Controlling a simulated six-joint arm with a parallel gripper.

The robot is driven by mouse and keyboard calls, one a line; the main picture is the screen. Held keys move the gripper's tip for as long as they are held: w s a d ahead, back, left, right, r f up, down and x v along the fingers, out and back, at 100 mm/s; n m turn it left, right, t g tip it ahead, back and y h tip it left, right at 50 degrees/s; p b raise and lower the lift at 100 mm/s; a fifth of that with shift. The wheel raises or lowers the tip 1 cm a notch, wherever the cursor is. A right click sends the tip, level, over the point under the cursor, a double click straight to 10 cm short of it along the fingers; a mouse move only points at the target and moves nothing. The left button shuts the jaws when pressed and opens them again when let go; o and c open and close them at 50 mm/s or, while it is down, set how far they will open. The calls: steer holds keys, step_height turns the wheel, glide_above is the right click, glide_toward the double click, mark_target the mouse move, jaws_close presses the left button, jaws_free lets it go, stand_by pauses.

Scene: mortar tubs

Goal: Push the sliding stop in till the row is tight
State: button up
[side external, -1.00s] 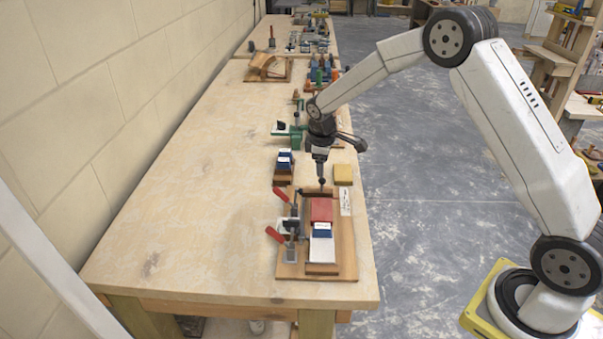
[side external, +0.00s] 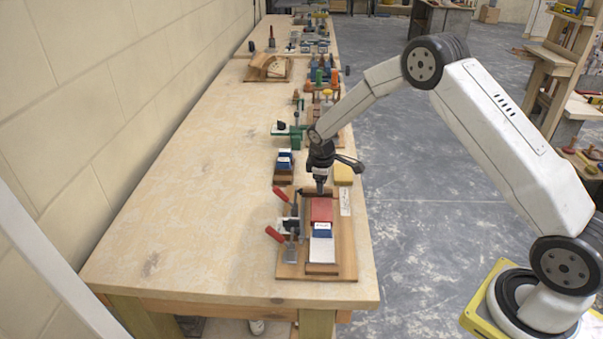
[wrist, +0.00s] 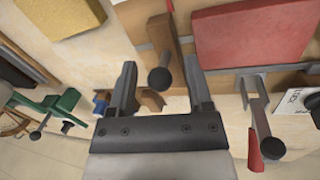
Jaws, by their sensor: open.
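The sliding stop (wrist: 153,35) is a brown wooden block with a dark round knob. In the wrist view, the knob is between the two fingers of my gripper (wrist: 161,66). The fingers are spread, with space on both sides of the knob. A red block (wrist: 250,38) lies to the right of the stop, with a narrow strip of board seemingly showing between them. In the side view, my gripper (side external: 320,190) is low at the far end of the row, largely covering the stop. The row has the red block (side external: 321,209), a blue piece (side external: 322,230) and a white block (side external: 321,248).
The row lies on a wooden board (side external: 346,264) on the bench. Two red-handled clamps (side external: 275,235) stand along its left side. A yellow block (side external: 343,172) and a blue-and-white stack (side external: 285,160) stand beyond. The bench to the left is clear.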

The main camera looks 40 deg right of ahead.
mark_target(322, 200)
steer(key=shift+c, duration=0.2)
jaws_close()
steer(key=shift+s+a, duration=1.55)
steer(key=shift+s, duration=0.05)
steer(key=shift+o, duration=0.2)
jaws_free()
steer(key=shift+r, duration=0.1)
step_height(322, 200, up, 8)
steer(key=a, duration=0.1)
steer(key=shift+s+a+f, duration=0.15)
steer(key=shift+s+f, duration=0.1)
steer(key=shift+s, duration=0.15)
steer(key=shift+s, duration=0.1)
